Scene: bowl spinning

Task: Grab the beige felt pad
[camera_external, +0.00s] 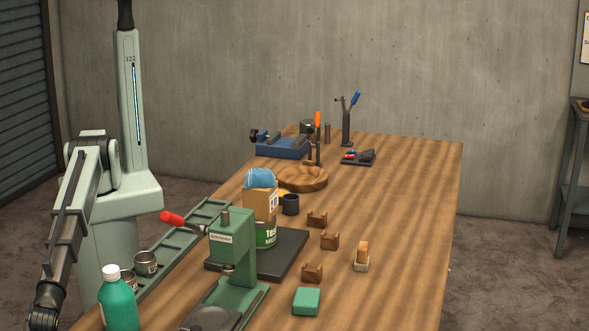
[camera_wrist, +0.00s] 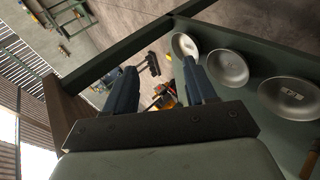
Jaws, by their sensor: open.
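I cannot clearly make out a beige felt pad. The nearest match is a small pale beige-grey piece (camera_external: 361,265) at the right of the table in the external view, with an orange-brown block (camera_external: 362,250) standing on it. My gripper (camera_wrist: 160,78) is open in the wrist view, its two dark blue fingers apart with nothing held between them. In the external view my arm hangs at the lower left, off the table's left side and far from that piece. The gripper's fingertips do not show clearly there.
A green press (camera_external: 232,255) and a teal bottle (camera_external: 120,305) stand at the near left. Brown notched blocks (camera_external: 330,241) and a green block (camera_external: 306,301) lie mid-table. A wooden bowl (camera_external: 302,180) sits farther back. Metal dishes (camera_wrist: 229,69) lie right of my fingers. The table's right side is mostly clear.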

